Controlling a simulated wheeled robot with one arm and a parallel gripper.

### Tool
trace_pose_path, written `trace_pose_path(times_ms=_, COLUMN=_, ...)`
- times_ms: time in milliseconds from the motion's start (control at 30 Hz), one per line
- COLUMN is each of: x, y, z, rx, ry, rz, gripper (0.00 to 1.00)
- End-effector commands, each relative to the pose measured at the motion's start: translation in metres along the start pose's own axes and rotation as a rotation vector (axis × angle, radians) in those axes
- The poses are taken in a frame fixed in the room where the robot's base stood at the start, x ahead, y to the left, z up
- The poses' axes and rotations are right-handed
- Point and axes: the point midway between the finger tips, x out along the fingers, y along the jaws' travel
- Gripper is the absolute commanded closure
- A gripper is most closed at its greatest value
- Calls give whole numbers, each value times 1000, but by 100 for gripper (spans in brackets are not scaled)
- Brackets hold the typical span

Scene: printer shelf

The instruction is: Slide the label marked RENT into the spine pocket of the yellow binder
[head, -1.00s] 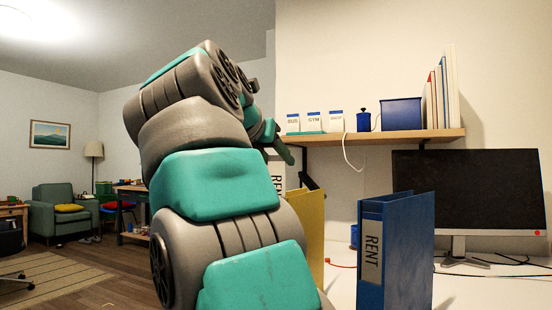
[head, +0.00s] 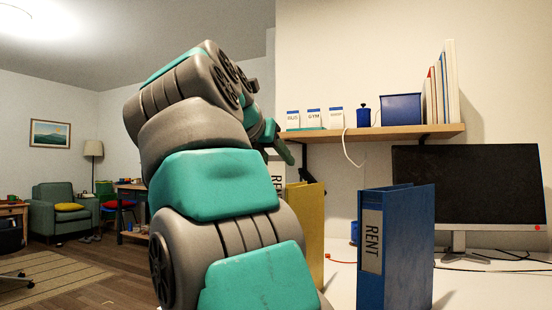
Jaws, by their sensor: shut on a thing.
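The yellow binder (head: 311,225) stands upright on the white desk, its left part hidden behind my arm.
A blue binder (head: 408,245) with its own RENT label stands to the right. Behind are a monitor (head: 470,185) and a wall shelf (head: 390,134) holding small cards, a blue jar, a blue box and books. Bare desk shows between the binders.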

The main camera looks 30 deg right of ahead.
Motion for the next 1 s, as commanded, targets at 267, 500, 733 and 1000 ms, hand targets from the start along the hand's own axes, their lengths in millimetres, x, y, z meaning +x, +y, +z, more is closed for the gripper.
trace_pose_path(times_ms=267, x=2, y=0, z=-5, rx=0, ry=0, rz=1, gripper=100)
trace_pose_path(times_ms=500, x=2, y=0, z=-4, rx=0, ry=0, rz=0, gripper=100)
trace_pose_path(times_ms=733, x=3, y=0, z=-7, rx=0, ry=0, rz=0, gripper=100)
trace_pose_path(times_ms=1000, x=5, y=0, z=-13, rx=0, ry=0, rz=0, gripper=100)
